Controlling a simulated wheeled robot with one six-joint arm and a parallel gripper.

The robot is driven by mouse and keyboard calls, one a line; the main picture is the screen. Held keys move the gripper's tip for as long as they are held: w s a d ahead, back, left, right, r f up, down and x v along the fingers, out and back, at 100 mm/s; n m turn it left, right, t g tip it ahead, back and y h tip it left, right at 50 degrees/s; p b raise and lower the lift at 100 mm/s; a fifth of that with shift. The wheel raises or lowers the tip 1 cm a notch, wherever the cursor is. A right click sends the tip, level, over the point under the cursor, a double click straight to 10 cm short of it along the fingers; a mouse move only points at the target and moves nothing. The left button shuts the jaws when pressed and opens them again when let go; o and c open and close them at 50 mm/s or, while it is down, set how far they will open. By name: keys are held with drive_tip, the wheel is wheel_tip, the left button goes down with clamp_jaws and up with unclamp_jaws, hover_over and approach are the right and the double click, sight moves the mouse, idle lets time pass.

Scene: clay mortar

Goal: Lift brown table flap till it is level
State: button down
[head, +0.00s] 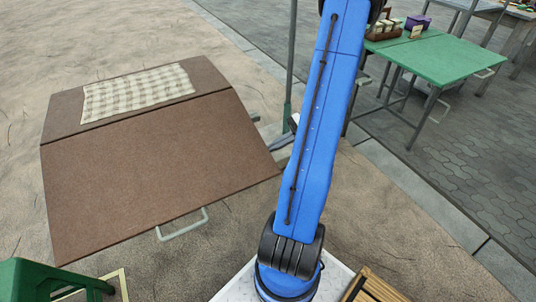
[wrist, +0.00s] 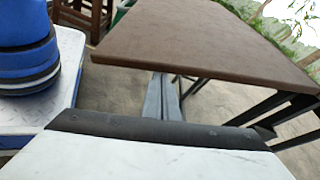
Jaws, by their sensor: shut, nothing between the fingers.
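The brown flap (head: 160,170) is the near half of a brown table in the head view. Its edges bend at the hinge line, so it slopes down from there toward me. A pale handle (head: 183,225) is on its lower edge. In the wrist view a brown board (wrist: 200,35) fills the upper right. My gripper (wrist: 158,80) is shut and empty, its grey fingers reaching to the board's near edge, tips partly hidden by it. Whether they touch it I cannot tell. I cannot make out the gripper in the head view.
A checked cloth (head: 138,95) lies on the table's fixed top (head: 66,110). A green stool (head: 40,280) stands at the lower left and a wooden slatted thing (head: 372,288) at the lower right. A green table (head: 450,58) is at the upper right. Black legs (wrist: 278,108) stand under the board.

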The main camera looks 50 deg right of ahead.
wheel_tip(320, 180, up, 9)
drive_tip(key=s+m, duration=0.1)
drive_tip(key=shift+s+a+g, duration=0.25)
drive_tip(key=shift+s+g, duration=0.05)
drive_tip(key=shift+g, duration=0.1)
drive_tip(key=shift+d, duration=0.15)
